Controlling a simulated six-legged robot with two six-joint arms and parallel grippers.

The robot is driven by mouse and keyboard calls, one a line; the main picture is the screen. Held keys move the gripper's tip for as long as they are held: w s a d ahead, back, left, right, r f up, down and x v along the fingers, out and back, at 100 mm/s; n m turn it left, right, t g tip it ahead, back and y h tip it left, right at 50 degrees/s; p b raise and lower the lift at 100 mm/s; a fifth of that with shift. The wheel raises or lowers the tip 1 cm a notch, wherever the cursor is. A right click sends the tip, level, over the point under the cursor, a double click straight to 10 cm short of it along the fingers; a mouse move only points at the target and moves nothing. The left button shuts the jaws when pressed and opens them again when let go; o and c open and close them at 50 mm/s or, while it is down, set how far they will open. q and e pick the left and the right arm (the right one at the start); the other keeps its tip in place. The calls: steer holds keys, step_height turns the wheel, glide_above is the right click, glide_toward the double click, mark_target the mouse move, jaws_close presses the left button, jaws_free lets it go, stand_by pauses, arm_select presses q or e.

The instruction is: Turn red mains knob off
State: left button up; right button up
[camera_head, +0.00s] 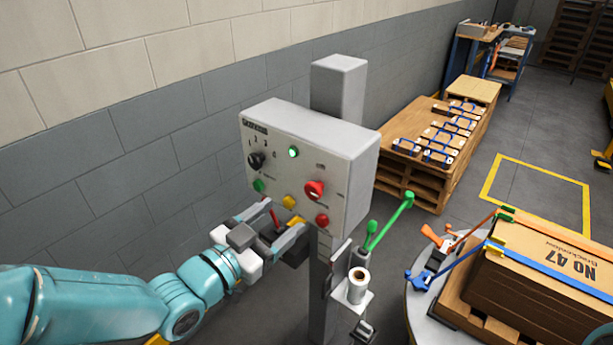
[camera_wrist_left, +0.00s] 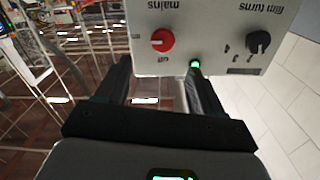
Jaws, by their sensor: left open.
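The red mains knob (camera_head: 314,190) sits on the right part of the front of a grey control box (camera_head: 352,150). In the left wrist view, the red knob (camera_wrist_left: 162,40) appears upside down, with the words "mains" and "off" beside it. I cannot clearly tell which way it points. My left gripper (camera_head: 285,222) is open and empty, in front of and below the box's lower left area. In the wrist view, its two dark fingers (camera_wrist_left: 160,82) are spread apart, with the knob beyond their tips. My right gripper is not in view.
The box also carries a black knob (camera_head: 256,160), a lit green lamp (camera_head: 293,153), green (camera_head: 258,185) and yellow (camera_head: 289,202) buttons, and a red button (camera_head: 322,220) below the red knob.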

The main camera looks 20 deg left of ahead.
mark_target(311, 191)
arm_select(q)
steer(key=p+x, duration=0.4)
steer(key=x, duration=0.3)
steer(key=shift+w, duration=0.4)
steer(key=shift+w+p, duration=0.3)
steer(key=shift+w, duration=0.1)
steer(key=shift+w+d, duration=0.15)
steer(key=shift+d, duration=0.05)
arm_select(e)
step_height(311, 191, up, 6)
arm_select(q)
steer(key=shift+a, duration=0.1)
steer(key=c, duration=1.1)
